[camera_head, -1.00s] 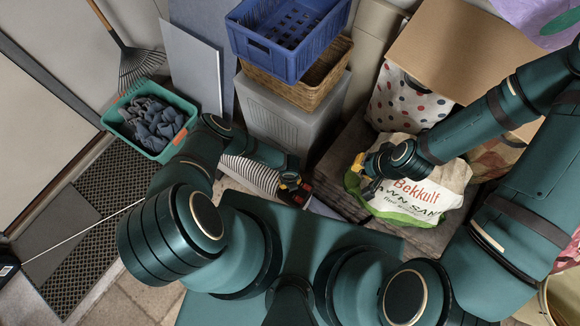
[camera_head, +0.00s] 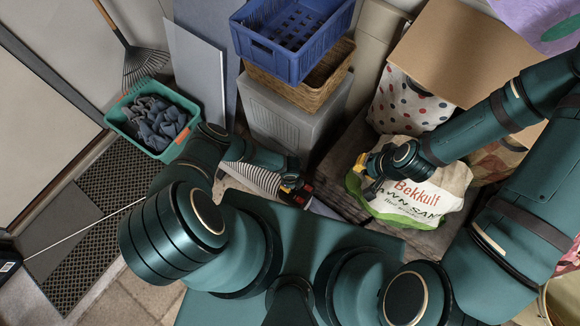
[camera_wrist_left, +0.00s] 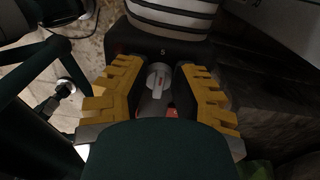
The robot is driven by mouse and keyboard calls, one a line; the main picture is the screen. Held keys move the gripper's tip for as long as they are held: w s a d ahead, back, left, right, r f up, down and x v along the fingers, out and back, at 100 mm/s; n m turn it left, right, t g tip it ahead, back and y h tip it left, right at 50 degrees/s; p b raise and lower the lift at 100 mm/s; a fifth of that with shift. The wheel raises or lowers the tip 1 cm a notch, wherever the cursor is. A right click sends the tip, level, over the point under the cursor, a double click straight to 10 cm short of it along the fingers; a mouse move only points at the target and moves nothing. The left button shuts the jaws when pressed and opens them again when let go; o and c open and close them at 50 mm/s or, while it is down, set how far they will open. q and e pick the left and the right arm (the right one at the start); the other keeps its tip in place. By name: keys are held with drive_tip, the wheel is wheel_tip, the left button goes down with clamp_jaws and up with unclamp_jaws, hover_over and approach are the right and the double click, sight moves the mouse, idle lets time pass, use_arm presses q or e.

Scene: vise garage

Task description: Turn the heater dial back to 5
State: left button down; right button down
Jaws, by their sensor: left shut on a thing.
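The heater has a white ribbed body (camera_head: 258,177) in the head view, at the far side of my base. Its ribbed part (camera_wrist_left: 170,14) and black base (camera_wrist_left: 136,44) with a small "5" also show in the left wrist view. The pale grey dial (camera_wrist_left: 158,78) is below the "5". My left gripper (camera_wrist_left: 158,96) has its yellow fingers on either side of the dial and is shut on it. The gripper (camera_head: 293,186) is small in the head view. The dial's setting is unclear. My right gripper (camera_head: 367,172) is open and empty above a sack.
The Bekkulf lawn sand sack (camera_head: 410,195) lies on wooden boards to the right. A grey bin (camera_head: 285,118) with a wicker basket and blue crate (camera_head: 262,48) stands behind the heater.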

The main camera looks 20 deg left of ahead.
idle(0.5)
use_arm(q)
drive_tip(key=c, duration=0.8)
unclamp_jaws()
drive_tip(key=shift+o, duration=0.2)
wheel_tip(320, 180, up, 12)
